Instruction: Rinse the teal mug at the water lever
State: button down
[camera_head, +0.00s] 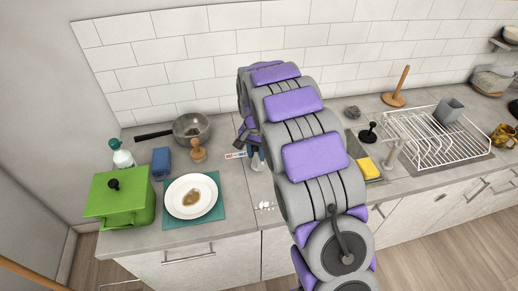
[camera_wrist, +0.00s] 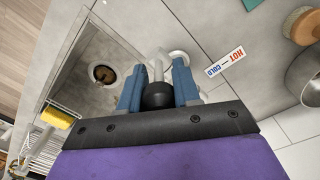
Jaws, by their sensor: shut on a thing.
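My gripper (camera_wrist: 157,90) is shut on the black knob of the water lever (camera_wrist: 158,96), with a blue finger on each side. The lever's pale stem rises to a round white base beside the HOT–COLD label (camera_wrist: 226,62). In the head view my gripper (camera_head: 256,158) shows beside the same label (camera_head: 235,155); my arm hides most of the sink. In the wrist view a round opening with a dark brown inside (camera_wrist: 103,74) lies in the sink (camera_wrist: 92,52). I cannot tell if it is a mug or the drain. No clearly teal mug shows.
A yellow sponge (camera_head: 369,167) and a black-handled stopper (camera_head: 368,133) lie right of my arm. A white wire rack (camera_head: 420,128) holds a grey cup (camera_head: 448,110). Left are a dirty plate (camera_head: 178,205), green pot (camera_head: 112,200), wooden brush (camera_head: 198,150) and pan (camera_head: 192,128).

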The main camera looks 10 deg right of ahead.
jog(key=shift+a, duration=0.4)
jog(key=c, duration=1.3)
grip_release()
jog(key=o, duration=0.5)
jog(key=shift+w+f, duration=0.15)
jog(key=shift+w, duration=0.05)
jog(key=shift+c, duration=0.2)
jog(key=shift+s, duration=0.1)
notch_tip(320, 180, up, 18)
jog(key=p, duration=0.2)
jog(key=shift+w+a+f, duration=0.2)
jog(key=shift+a+f, duration=0.05)
jog(key=shift+a, duration=0.05)
